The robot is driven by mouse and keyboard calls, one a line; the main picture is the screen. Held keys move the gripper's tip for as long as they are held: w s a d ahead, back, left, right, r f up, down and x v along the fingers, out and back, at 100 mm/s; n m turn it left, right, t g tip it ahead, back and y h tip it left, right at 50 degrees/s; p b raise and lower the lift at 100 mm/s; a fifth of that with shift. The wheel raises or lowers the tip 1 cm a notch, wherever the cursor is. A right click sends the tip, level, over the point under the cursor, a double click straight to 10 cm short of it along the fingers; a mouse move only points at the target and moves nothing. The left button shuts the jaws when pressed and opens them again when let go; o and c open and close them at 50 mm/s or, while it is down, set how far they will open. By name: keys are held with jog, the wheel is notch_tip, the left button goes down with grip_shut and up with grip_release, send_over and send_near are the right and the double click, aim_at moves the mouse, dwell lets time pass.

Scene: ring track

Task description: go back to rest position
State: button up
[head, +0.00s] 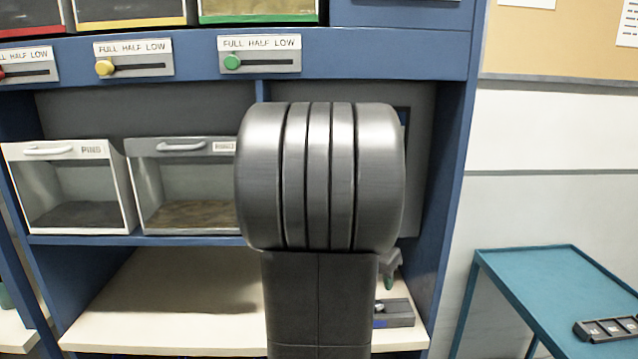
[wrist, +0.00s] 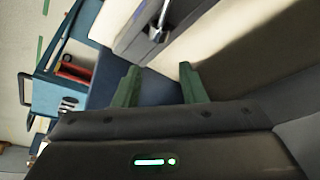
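My gripper (wrist: 160,82) shows in the wrist view with its two green fingers spread apart. It is open and nothing is between the fingers. In the head view my arm fills the middle and hides most of the gripper; only a small grey and green part shows at the right of the arm, above the pale worktop (head: 170,300). A small grey block with a metal knob (head: 396,314) sits on the worktop near there. In the wrist view a grey fixture with a shiny metal knob (wrist: 157,33) lies beyond the fingertips, apart from them.
Two clear-fronted bins (head: 70,188) (head: 188,186) stand on the blue shelf at left. Sliders with a yellow knob (head: 104,67) and a green knob (head: 232,61) are above. A teal table (head: 540,290) with a dark tray (head: 610,328) stands at right, with a floor gap before it.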

jog(key=x, duration=0.3)
jog(key=shift+f, duration=0.35)
notch_tip(320, 180, up, 6)
jog(key=shift+f, duration=0.1)
